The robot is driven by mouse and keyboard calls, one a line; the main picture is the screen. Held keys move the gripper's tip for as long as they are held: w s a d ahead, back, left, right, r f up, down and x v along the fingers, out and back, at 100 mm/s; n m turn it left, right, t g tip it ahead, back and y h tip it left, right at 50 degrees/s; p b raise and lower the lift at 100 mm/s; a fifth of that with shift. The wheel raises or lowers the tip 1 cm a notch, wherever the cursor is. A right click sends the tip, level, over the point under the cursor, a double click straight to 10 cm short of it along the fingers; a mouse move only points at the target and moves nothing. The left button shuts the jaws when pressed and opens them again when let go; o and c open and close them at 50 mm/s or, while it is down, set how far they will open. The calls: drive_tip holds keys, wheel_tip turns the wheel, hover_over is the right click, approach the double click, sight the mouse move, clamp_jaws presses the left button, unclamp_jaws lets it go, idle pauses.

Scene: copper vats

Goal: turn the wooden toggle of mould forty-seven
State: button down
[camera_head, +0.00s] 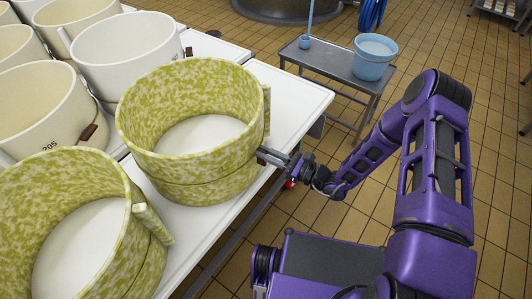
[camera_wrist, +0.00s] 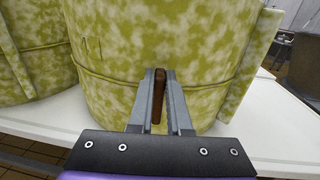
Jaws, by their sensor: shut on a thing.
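A green-mottled round mould (camera_head: 190,172) stands on the white table, with a white inside and a band line around its lower part. My gripper (camera_head: 264,155) is at its right side in the head view. In the wrist view the mould's wall (camera_wrist: 150,45) fills the middle. My gripper (camera_wrist: 160,95) is shut on a brown wooden toggle (camera_wrist: 157,100), which stands nearly upright between the fingers against the wall. The toggle is hidden in the head view. I can read no number on this mould.
A second green-mottled mould (camera_head: 60,195) stands close at the front left. Several cream moulds (camera_head: 125,50) crowd the table (camera_head: 300,92) behind. A small grey bench (camera_head: 335,62) bears a blue bucket (camera_head: 374,58). Tiled floor (camera_head: 480,95) lies open at the right.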

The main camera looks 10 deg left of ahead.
drive_tip(key=shift+n, duration=0.3)
drive_tip(key=n, duration=0.3)
drive_tip(key=s+n, duration=0.1)
drive_tip(key=shift+s+a+f+n+b, duration=0.1)
drive_tip(key=shift+a+f+n+b, duration=0.05)
drive_tip(key=shift+f+n+b, duration=0.2)
drive_tip(key=n, duration=0.3)
drive_tip(key=shift+s+a+f+n, duration=0.1)
drive_tip(key=shift+s+f+n, duration=0.15)
drive_tip(key=shift+s, duration=0.1)
drive_tip(key=n, duration=0.4)
drive_tip(key=shift+s+f+b, duration=0.3)
drive_tip(key=shift+f+b, duration=0.1)
drive_tip(key=shift+s+a+f+n, duration=0.1)
drive_tip(key=shift+f+n, duration=0.2)
drive_tip(key=shift+n, duration=0.95)
drive_tip(key=shift+f+n, duration=0.25)
drive_tip(key=shift+n, duration=1)
drive_tip(key=c, duration=0.9)
unclamp_jaws()
drive_tip(key=shift+o, duration=0.2)
